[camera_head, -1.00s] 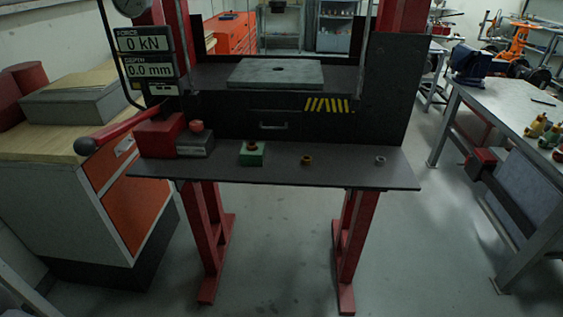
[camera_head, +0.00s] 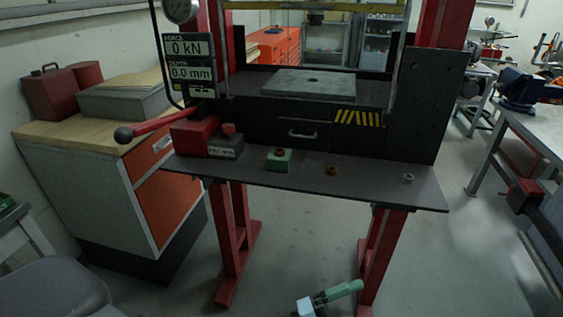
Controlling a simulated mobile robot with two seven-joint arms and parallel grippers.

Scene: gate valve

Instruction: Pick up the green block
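The green block (camera_head: 279,160) sits on the front ledge (camera_head: 320,183) of the press, left of the ledge's middle. A small brown ring-like piece (camera_head: 280,152) rests on its top. The block stands apart from the grey block on its left. A pale and teal part of mine shows at the bottom edge, well below the ledge. I cannot tell which arm it belongs to. Neither gripper's fingers can be made out, and nothing of mine touches the green block.
A grey block (camera_head: 226,148) beside a red housing (camera_head: 193,133) with a lever stands left of the green block. A brass ring (camera_head: 332,171) and a grey nut (camera_head: 408,178) lie to the right. A wooden-topped cabinet (camera_head: 85,122) stands left; a workbench (camera_head: 535,128) right.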

